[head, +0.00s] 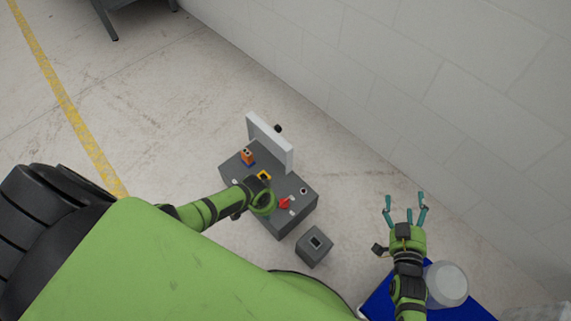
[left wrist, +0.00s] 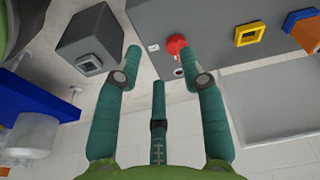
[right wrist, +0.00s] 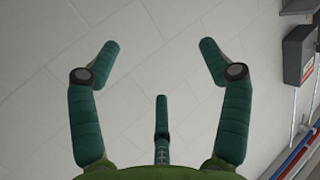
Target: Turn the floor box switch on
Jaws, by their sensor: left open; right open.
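A small grey floor box (head: 314,247) with a dark, light-rimmed switch on one face stands beside the larger grey box. In the left wrist view the floor box (left wrist: 90,50) is at upper left, its switch (left wrist: 88,65) on the near side. My left gripper (head: 264,200) is over the larger box, its fingers mostly hidden in the head view. In the left wrist view it (left wrist: 160,60) is open and empty, with a red knob (left wrist: 177,44) near its right fingertip. My right gripper (head: 405,203) is open and empty near the wall.
The larger grey box (head: 270,218) carries an upright white panel (head: 270,143), an orange block (head: 247,157) and a yellow-framed part. A blue surface (head: 380,300) with a clear round container (head: 447,284) is at lower right.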

